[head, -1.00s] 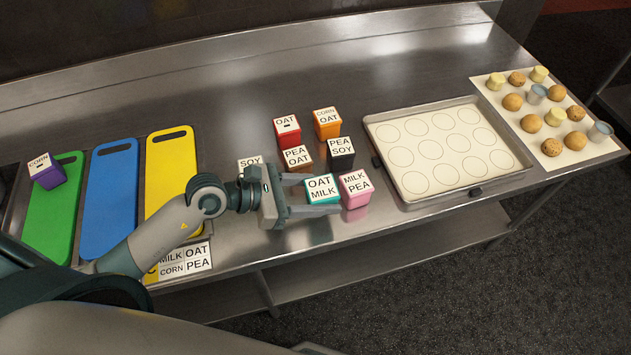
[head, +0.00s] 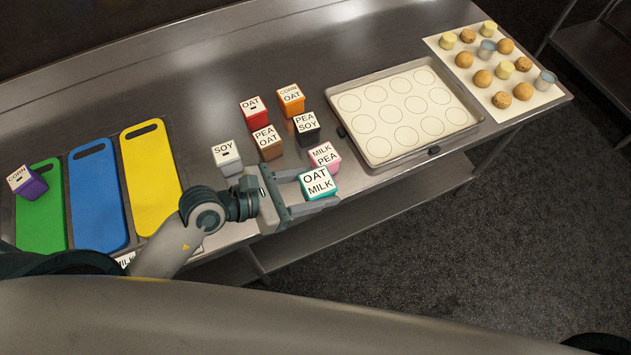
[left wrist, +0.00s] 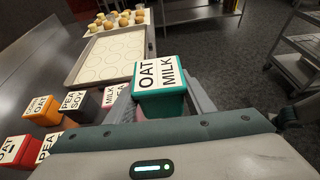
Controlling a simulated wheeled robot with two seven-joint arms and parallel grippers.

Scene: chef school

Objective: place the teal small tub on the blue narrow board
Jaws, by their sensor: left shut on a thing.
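The teal small tub (head: 320,187), its lid marked OAT MILK, is between the fingers of my left gripper (head: 312,192), which is shut on it. In the left wrist view the tub (left wrist: 160,104) sits between the two fingers. In the head view it appears near the front edge of the steel table, in front of the pink tub. The blue narrow board (head: 97,205) lies at the left, between the green and yellow boards, with nothing on it. My right gripper is not in view.
The green board (head: 42,218) carries a purple tub (head: 27,182). The yellow board (head: 150,180) is bare. White (head: 227,157), brown (head: 268,142), red (head: 254,111), orange (head: 291,99), black (head: 307,128) and pink (head: 325,157) tubs stand mid-table. A baking tray (head: 337,122) lies right of them.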

